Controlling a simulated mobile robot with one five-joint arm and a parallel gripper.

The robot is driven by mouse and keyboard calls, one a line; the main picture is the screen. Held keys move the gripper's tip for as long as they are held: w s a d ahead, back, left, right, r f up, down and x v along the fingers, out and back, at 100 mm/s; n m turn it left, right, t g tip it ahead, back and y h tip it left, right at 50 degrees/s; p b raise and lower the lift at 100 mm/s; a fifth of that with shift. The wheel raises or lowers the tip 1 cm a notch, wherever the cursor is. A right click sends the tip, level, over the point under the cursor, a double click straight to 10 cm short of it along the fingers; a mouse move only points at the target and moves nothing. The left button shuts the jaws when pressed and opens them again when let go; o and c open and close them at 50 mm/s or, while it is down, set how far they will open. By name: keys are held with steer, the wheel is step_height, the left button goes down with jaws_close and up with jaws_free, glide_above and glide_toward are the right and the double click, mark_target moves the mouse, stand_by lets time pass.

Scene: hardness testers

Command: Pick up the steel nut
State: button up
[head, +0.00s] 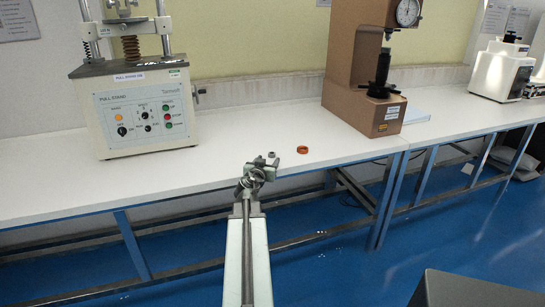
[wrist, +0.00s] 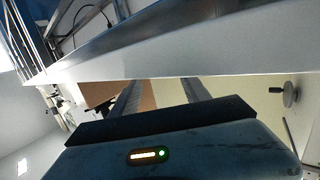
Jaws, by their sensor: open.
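My gripper (head: 258,168) is at the end of my arm, close to the front edge of the white bench in the head view. A tiny grey piece (head: 271,155), which looks like the steel nut, shows just beyond and slightly right of the gripper. It is too small to make out its shape, and I cannot tell its gap to the fingers. In the wrist view my gripper (wrist: 160,93) has its two dark fingers apart, with nothing seen held between them. The nut cannot be made out there.
An orange ring (head: 302,149) lies on the bench (head: 235,135) right of the gripper. A pull stand (head: 147,108) stands at left, a brown hardness tester (head: 347,70) at right. The bench between them is mostly clear. Another white machine (head: 502,70) stands far right.

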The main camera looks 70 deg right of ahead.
mark_target(271, 155)
steer(key=d, duration=0.5)
steer(key=shift+w+d+f, duration=0.15)
steer(key=shift+w+f, duration=0.15)
steer(key=shift+w, duration=0.1)
steer(key=shift+r, duration=0.1)
jaws_close()
